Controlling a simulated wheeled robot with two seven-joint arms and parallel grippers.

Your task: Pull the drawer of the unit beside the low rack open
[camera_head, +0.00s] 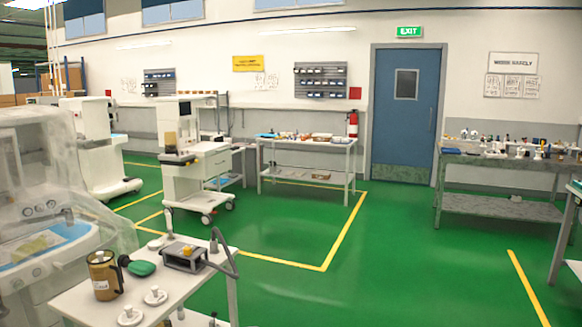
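A white wheeled anaesthesia cart (184,185) stands at the left middle, across the green floor. Its upper cabinet has a box-like front (216,165) that may be a drawer; it looks shut, but the detail is too small to be sure. A low two-level rack or table (305,144) with small items on both levels stands just to its right. I cannot tell for certain which piece is the low rack. Neither of my grippers is in view.
A white table (205,262) with a brown canister (104,275) and a grey device (185,257) stands close in front. A plastic-covered machine (50,200) fills the left. A workbench (500,160) stands right. Green floor (400,270) is open at centre right.

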